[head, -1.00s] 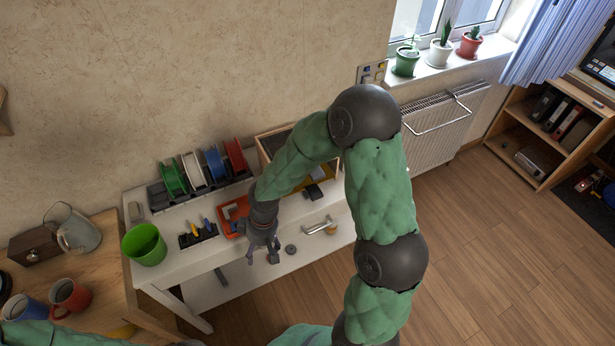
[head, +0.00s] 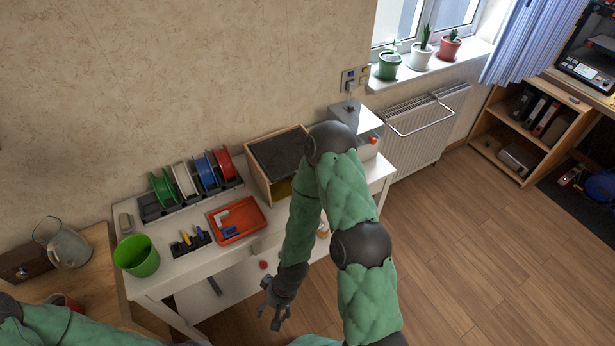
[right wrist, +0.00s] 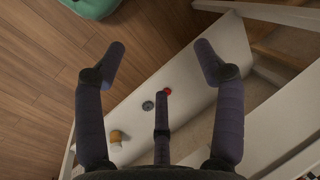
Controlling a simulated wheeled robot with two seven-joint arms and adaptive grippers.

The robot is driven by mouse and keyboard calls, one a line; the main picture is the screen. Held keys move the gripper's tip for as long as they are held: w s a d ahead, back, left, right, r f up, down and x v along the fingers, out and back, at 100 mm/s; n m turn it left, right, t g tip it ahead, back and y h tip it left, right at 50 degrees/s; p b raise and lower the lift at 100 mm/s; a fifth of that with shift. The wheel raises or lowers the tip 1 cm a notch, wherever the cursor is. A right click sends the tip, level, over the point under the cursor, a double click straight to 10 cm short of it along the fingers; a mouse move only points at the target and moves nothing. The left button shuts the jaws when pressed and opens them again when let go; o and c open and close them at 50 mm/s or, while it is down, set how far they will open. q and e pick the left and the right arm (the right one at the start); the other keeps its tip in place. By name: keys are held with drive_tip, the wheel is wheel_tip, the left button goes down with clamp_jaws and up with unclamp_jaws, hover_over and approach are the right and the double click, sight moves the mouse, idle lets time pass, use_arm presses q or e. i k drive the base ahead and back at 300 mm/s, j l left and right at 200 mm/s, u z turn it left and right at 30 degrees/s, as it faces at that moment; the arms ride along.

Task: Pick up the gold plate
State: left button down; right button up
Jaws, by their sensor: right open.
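I cannot make out a clear gold plate. A small gold-coloured piece (right wrist: 117,137) lies near the lower left of the white surface in the right wrist view; its shape is hard to tell. In the head view a gold bit (head: 322,233) shows beside my right forearm, mostly hidden by it. My right gripper (head: 274,318) is open and empty, pointing down in front of the white workbench. Its spread fingers also show in the right wrist view (right wrist: 160,60), apart from the gold piece. My left gripper is out of view.
The white workbench (head: 165,275) holds a green cup (head: 137,256), an orange tray (head: 237,219), coloured spools (head: 190,180) and an open wooden box (head: 279,165). A red item (right wrist: 167,91) and a grey disc (right wrist: 147,105) lie near my fingers in the wrist view.

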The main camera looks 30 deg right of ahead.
sight(282, 190)
drive_tip(key=i+z, duration=0.15)
drive_tip(key=z, duration=0.25)
drive_tip(key=i+z, duration=0.1)
drive_tip(key=z, duration=0.25)
drive_tip(key=i+z, duration=0.15)
drive_tip(key=z, duration=1.95)
drive_tip(key=u, duration=0.8)
drive_tip(key=k+u, duration=0.1)
drive_tip(key=u, duration=0.35)
drive_tip(key=k+l+u, duration=0.1)
drive_tip(key=u, duration=0.35)
drive_tip(key=i, duration=0.2)
